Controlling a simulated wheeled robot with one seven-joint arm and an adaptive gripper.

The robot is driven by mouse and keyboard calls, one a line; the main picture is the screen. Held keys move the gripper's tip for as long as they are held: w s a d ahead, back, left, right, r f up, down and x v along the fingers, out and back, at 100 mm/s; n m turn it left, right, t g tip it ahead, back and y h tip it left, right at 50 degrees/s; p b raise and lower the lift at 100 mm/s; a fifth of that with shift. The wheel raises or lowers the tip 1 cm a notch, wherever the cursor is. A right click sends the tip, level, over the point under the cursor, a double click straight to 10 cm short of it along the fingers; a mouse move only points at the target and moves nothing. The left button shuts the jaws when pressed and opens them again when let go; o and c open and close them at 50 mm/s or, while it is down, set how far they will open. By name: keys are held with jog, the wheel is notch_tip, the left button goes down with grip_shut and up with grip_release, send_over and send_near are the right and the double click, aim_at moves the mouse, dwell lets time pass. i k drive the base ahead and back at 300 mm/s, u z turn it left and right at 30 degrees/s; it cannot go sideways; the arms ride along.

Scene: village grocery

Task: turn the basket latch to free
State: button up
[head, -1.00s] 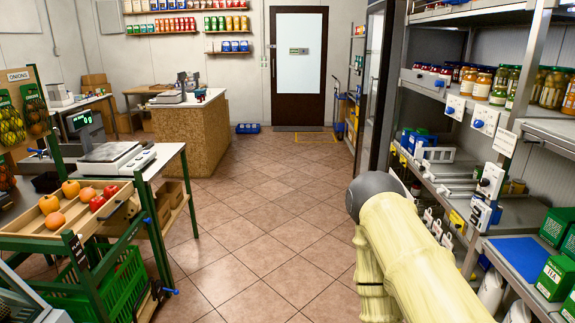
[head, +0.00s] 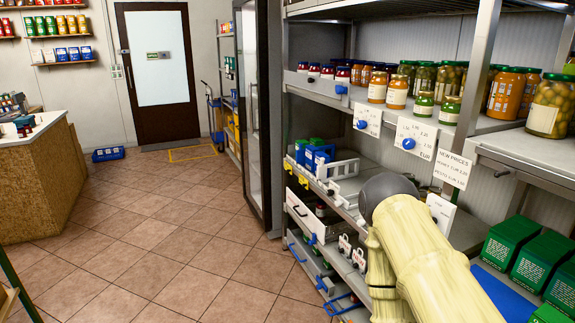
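I cannot single out the basket latch for certain. A white slatted basket or rack (head: 343,170) stands on the middle shelf at the right, beside blue and green boxes (head: 316,154). Below it, a white drawer front (head: 302,220) has a small blue lever (head: 312,239) at its right end. More blue handles (head: 322,284) show lower down, and a blue wire piece (head: 345,304) shows at the bottom. My arm covers part of these lower shelves. My gripper is not in view; only my cream arm link and its dark round joint show at the lower right.
Shelving (head: 480,120) with jars and blue-knobbed white plates (head: 415,138) fills the right side. A glass-door cabinet (head: 257,110) stands left of it. Tiled floor (head: 170,235) is clear towards the door (head: 160,72). A wooden counter (head: 38,180) stands at the left.

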aim_at(310, 243)
jog(key=z, duration=0.2)
jog(key=i, duration=0.5)
jog(key=u, duration=1.9)
jog(key=i, duration=1.8)
jog(key=z, duration=1.8)
